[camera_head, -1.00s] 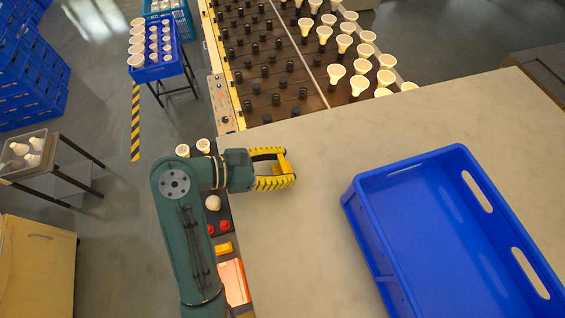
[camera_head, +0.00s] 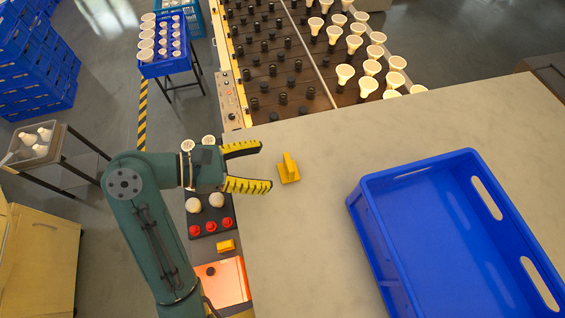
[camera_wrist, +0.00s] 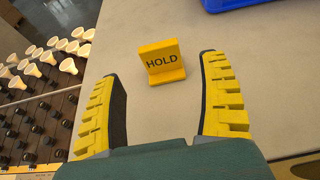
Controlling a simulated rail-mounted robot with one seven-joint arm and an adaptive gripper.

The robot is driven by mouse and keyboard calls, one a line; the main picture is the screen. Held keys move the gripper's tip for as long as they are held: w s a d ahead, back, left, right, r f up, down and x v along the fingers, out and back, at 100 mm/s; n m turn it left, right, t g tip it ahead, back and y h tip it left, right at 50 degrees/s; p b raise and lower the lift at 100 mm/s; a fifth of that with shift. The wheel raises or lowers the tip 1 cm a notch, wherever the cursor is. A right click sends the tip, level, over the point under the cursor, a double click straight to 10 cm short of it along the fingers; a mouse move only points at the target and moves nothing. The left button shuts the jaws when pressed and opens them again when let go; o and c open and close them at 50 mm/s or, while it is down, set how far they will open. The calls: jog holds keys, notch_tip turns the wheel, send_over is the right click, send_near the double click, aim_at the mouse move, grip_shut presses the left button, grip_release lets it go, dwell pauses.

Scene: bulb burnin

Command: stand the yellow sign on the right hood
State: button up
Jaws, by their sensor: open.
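The yellow sign (camera_head: 289,168) stands upright on its base on the pale flat surface (camera_head: 320,230), which may be the hood's top. In the wrist view the sign (camera_wrist: 162,61) faces me and reads HOLD. My gripper (camera_head: 265,167) is open and empty, with yellow-padded fingers. It is just left of the sign in the head view, with a gap between the fingertips and the sign. In the wrist view the sign stands beyond the fingertips, between their lines.
A blue crate (camera_head: 377,217) sits to the right on the pale surface. A rack (camera_head: 272,75) with several bulbs and sockets lies beyond. Red buttons (camera_head: 211,227) and round bulbs are below my gripper at left. The surface between sign and crate is clear.

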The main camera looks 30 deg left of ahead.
jog(key=v, duration=0.5)
jog(key=shift+s+a, duration=0.15)
dwell(0.3)
